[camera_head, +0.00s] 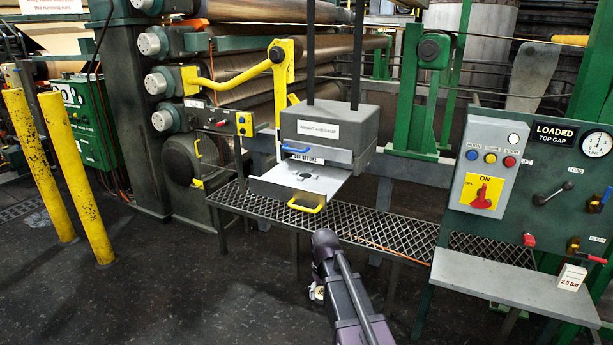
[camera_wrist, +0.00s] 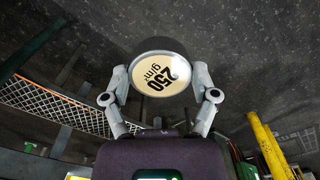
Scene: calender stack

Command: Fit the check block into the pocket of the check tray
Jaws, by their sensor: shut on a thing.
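The check block (camera_wrist: 160,50) is a dark round puck with a cream face marked "250 g/m²", printed upside down in the wrist view. My gripper (camera_wrist: 161,78) is shut on it, with one finger on each side of its rim. In the head view my gripper (camera_head: 318,288) is low, in front of the grating bench; a cream bit of the block shows there, mostly hidden by my arm. The check tray (camera_head: 275,186) is pulled out under a grey box, with a yellow handle at its front. A small dark spot, perhaps the pocket (camera_head: 307,178), lies on its plate.
The grey box (camera_head: 318,130) hangs over the tray's back. A grating bench (camera_head: 365,222) runs below the tray. A control panel (camera_head: 540,190) with a grey shelf (camera_head: 500,285) stands at right. Yellow posts (camera_head: 75,180) stand at left. The floor at front left is clear.

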